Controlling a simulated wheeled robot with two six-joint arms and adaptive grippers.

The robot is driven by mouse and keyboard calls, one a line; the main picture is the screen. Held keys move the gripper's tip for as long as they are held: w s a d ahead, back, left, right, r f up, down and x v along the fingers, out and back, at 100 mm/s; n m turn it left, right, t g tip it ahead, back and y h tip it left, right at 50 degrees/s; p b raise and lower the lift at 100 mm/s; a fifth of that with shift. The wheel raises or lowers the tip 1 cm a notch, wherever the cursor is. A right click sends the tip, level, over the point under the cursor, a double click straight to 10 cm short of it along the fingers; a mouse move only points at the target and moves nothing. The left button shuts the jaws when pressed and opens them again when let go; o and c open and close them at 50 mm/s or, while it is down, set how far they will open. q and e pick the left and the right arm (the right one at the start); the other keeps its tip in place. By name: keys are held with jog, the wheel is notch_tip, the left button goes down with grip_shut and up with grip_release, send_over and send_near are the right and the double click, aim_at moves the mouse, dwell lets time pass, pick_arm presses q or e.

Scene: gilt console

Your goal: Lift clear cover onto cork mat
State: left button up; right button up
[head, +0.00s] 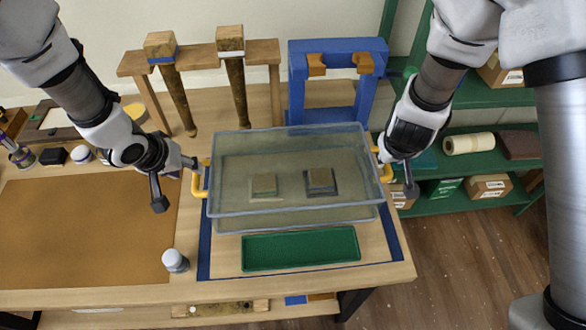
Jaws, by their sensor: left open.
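The clear cover (290,207) is a see-through box with a yellow handle at each end. It stands over two small square blocks, a green-topped one (264,184) and a dark-edged one (320,181), seen through its walls. The cork mat (80,235) lies flat and bare on the left of the table. My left gripper (178,184) is open at the left handle (199,180), one finger close to it and the other spread toward the mat. My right gripper (398,172) is beside the right handle (384,167). One finger points down; the other is hard to make out.
A green tray (300,249) lies in front of the cover. A small white-capped jar (175,261) stands by the mat's right edge. Behind the cover are a wooden rack (273,52) with two hanging brushes and a blue frame (297,92). Green shelves (475,160) stand at right.

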aim_at(195, 174)
pick_arm(q)
jog(key=x, duration=0.6)
jog(key=shift+w+f, duration=0.15)
jog(key=shift+f, duration=0.15)
pick_arm(e)
jog(key=x, duration=0.6)
jog(key=shift+w+f, duration=0.15)
jog(key=shift+f, duration=0.2)
jog(key=shift+r, duration=0.1)
pick_arm(q)
jog(key=shift+c, duration=0.7)
pick_arm(e)
jog(key=shift+c, duration=0.7)
pick_arm(q)
jog(key=c, duration=0.5)
pick_arm(e)
grip_shut()
pick_arm(q)
grip_shut()
jog(key=shift+r, duration=0.1)
